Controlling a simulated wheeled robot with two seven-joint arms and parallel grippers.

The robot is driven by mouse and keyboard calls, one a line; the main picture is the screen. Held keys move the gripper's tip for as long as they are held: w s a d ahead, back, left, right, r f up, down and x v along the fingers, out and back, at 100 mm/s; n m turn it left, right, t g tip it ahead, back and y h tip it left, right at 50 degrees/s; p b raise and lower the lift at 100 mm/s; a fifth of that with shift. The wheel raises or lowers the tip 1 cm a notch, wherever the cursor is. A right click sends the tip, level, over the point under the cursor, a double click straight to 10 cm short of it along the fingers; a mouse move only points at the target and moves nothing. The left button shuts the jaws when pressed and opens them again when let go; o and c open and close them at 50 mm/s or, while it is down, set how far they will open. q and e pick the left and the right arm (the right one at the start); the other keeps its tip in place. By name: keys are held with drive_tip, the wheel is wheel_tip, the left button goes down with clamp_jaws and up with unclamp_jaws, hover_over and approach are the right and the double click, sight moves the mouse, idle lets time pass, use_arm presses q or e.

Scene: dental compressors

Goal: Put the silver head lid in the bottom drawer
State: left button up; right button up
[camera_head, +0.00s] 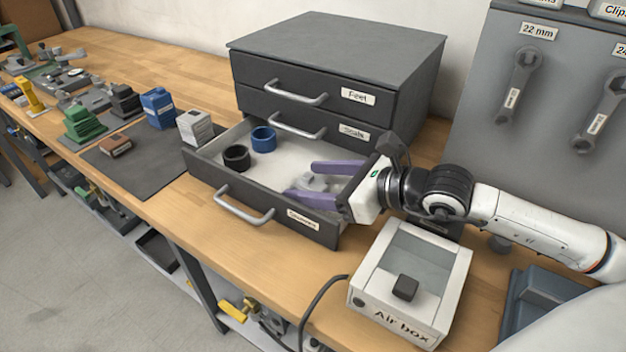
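The bottom drawer (205,168) of the dark grey cabinet is pulled out, with a light inner floor. A small silver piece (317,182), which looks like the silver head lid, is in the right part of this drawer. My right gripper (303,180) reaches in from the right. Its two purple fingers are spread apart, one on the far side and one on the near side of the silver piece. The fingers partly hide the piece, and I cannot tell whether it touches the drawer floor. My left gripper is out of view.
A black ring (236,158) and a blue ring (263,139) stand in the drawer's left part. The two upper drawers (330,80) are shut. The white air box (410,285) stands in front, close to my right arm. A dark mat (140,160) lies left.

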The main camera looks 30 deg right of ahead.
drive_tip(key=shift+r, duration=0.15)
drive_tip(key=v, duration=0.5)
drive_tip(key=shift+s+d, duration=0.15)
drive_tip(key=shift+s, duration=0.15)
drive_tip(key=shift+p+v, duration=1.05)
drive_tip(key=shift+v, duration=1.05)
drive_tip(key=shift+p+v, duration=0.45)
drive_tip(key=shift+v, duration=0.45)
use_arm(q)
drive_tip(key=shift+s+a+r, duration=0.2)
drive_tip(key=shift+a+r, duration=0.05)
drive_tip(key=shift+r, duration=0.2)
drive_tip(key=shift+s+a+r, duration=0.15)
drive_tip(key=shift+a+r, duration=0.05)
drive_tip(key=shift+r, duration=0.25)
use_arm(e)
drive_tip(key=shift+s+r, duration=0.15)
drive_tip(key=shift+r, duration=0.05)
